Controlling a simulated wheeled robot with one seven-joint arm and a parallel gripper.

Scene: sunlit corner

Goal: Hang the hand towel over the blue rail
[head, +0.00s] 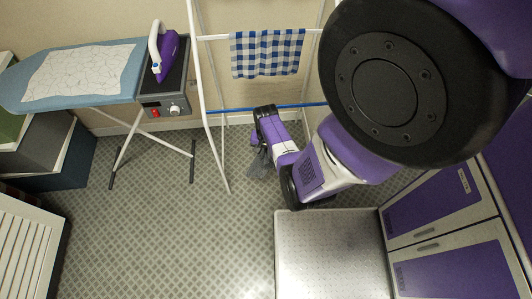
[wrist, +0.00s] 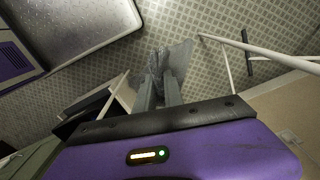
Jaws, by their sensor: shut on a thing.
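The hand towel (head: 258,163) is a small grey cloth, bunched and hanging from my gripper (head: 262,148) in the head view. In the wrist view the towel (wrist: 177,58) sits at the tips of my gripper (wrist: 160,85), whose fingers are closed on it. The blue rail (head: 225,110) runs across the lower part of a white drying rack (head: 209,100). My gripper's body covers part of the rail in the head view; the towel shows below the rail line in the picture, apart from it. Their height difference is hard to tell.
A blue-and-white checked cloth (head: 267,53) hangs on the rack's upper white bar. An ironing board (head: 118,60) with a purple iron (head: 166,55) stands left. A metal-topped platform (head: 330,250) and purple cabinets (head: 440,215) are at the lower right. Patterned floor (head: 150,235) is open in the middle.

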